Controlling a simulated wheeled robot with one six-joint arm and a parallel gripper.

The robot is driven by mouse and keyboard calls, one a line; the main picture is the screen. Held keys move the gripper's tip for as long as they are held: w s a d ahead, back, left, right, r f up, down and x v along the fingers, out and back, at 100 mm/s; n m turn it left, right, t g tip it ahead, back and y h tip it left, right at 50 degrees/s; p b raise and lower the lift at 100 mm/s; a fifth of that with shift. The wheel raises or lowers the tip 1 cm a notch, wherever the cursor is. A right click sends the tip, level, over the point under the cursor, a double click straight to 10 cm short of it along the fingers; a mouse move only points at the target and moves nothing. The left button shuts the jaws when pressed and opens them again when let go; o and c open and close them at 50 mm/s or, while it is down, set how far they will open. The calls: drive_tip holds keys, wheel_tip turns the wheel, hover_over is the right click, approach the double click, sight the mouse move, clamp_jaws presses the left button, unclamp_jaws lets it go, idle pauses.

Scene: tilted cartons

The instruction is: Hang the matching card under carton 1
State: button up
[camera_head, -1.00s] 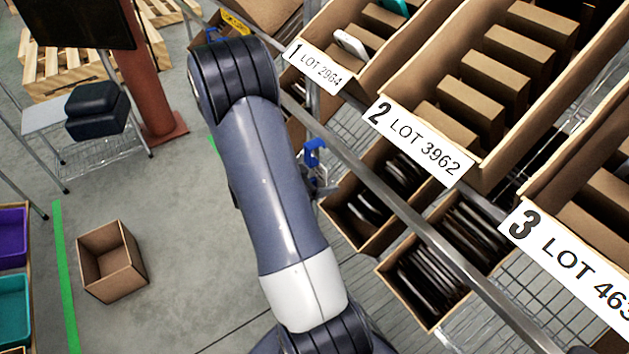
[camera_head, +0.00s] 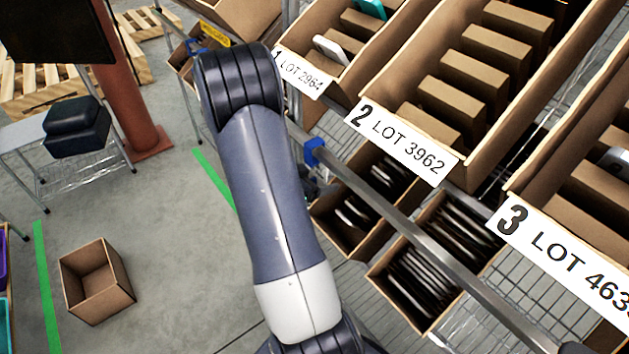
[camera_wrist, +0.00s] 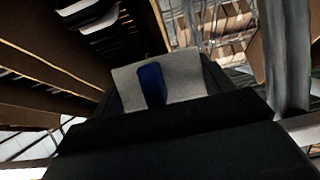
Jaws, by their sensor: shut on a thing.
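Carton 1 (camera_head: 335,62) is tilted on the rack at the upper middle of the head view, with a label (camera_head: 300,72) reading "1 LOT 2964" on its front lip. A white item and a teal item lie in it. In the wrist view my gripper (camera_wrist: 152,98) is shut on a pale grey card (camera_wrist: 186,84), with a blue piece against its middle. No print on the card can be read. In the head view my arm hides most of the gripper; a blue part (camera_head: 313,152) shows beside the rail, below and to the right of carton 1's label.
Carton 2 (camera_head: 400,142), "LOT 3962", and carton 3 (camera_head: 565,260) stand to the right. A metal rail (camera_head: 400,222) runs before them, above two open boxes of dark flat items (camera_head: 415,275). An empty box (camera_head: 95,280) sits on clear floor at the left.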

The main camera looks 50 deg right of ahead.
drive_tip(key=shift+s+d, duration=0.2)
drive_tip(key=shift+d, duration=0.55)
drive_tip(key=shift+f+b, duration=0.65)
drive_tip(key=shift+f, duration=0.1)
drive_tip(key=o, duration=1.2)
drive_tip(key=shift+o, duration=0.2)
drive_tip(key=shift+a, duration=0.15)
drive_tip(key=v, duration=1)
drive_tip(key=shift+a+p, duration=0.3)
drive_tip(key=shift+w, duration=0.1)
